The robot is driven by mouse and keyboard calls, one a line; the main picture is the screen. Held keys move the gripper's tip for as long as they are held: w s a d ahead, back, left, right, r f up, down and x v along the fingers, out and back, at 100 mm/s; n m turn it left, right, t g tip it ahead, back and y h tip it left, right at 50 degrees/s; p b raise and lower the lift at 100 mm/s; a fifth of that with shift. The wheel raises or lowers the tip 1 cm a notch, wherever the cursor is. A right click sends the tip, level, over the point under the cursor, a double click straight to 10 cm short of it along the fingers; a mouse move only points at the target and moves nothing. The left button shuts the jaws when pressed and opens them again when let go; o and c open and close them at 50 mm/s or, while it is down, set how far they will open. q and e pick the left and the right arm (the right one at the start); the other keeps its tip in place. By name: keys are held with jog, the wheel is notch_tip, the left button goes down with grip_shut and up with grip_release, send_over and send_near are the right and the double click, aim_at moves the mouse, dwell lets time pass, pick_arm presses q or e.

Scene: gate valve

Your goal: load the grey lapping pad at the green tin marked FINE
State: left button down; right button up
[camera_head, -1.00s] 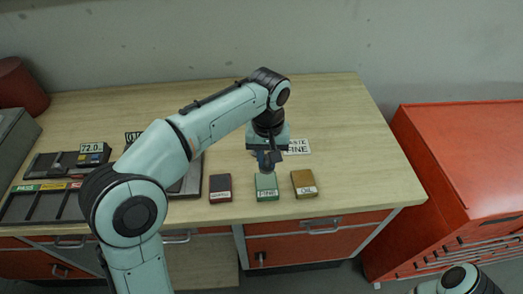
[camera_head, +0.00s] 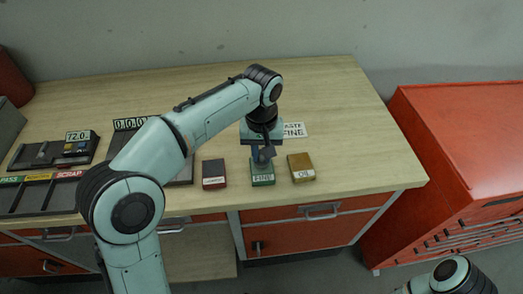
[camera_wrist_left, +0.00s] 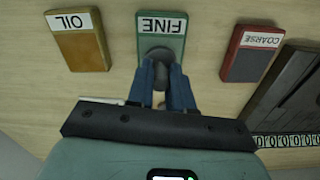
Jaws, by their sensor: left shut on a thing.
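The green tin marked FINE (camera_head: 262,179) stands near the front edge of the bench, between the COARSE and OIL tins. It also shows in the left wrist view (camera_wrist_left: 161,24). My left gripper (camera_head: 263,158) is over the back part of this tin, pointing down. In the left wrist view its two blue fingers (camera_wrist_left: 167,80) are shut on the dark grey rounded lapping pad (camera_wrist_left: 168,76). The pad overlaps the tin's near edge there; I cannot tell whether they touch. My right gripper is out of view.
The red COARSE tin (camera_head: 214,174) stands to the left and the brown OIL tin (camera_head: 301,167) to the right, both close by. A white label (camera_head: 295,130) lies behind. Dark trays (camera_head: 42,196) are at the left. A red cabinet (camera_head: 460,140) stands right of the bench.

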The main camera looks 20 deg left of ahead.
pick_arm(q)
jog(key=shift+f+b, duration=0.3)
jog(key=shift+f, duration=0.25)
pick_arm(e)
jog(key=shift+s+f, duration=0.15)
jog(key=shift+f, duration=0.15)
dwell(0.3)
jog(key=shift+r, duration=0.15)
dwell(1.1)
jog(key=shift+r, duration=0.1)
pick_arm(q)
notch_tip(320, 180, up, 4)
jog(key=p, duration=0.3)
jog(key=shift+f, duration=0.25)
jog(key=shift+r+p, duration=1.3)
jog(key=shift+r, duration=0.5)
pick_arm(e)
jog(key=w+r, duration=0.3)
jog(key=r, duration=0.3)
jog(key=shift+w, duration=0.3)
pick_arm(q)
jog(key=shift+f, duration=0.1)
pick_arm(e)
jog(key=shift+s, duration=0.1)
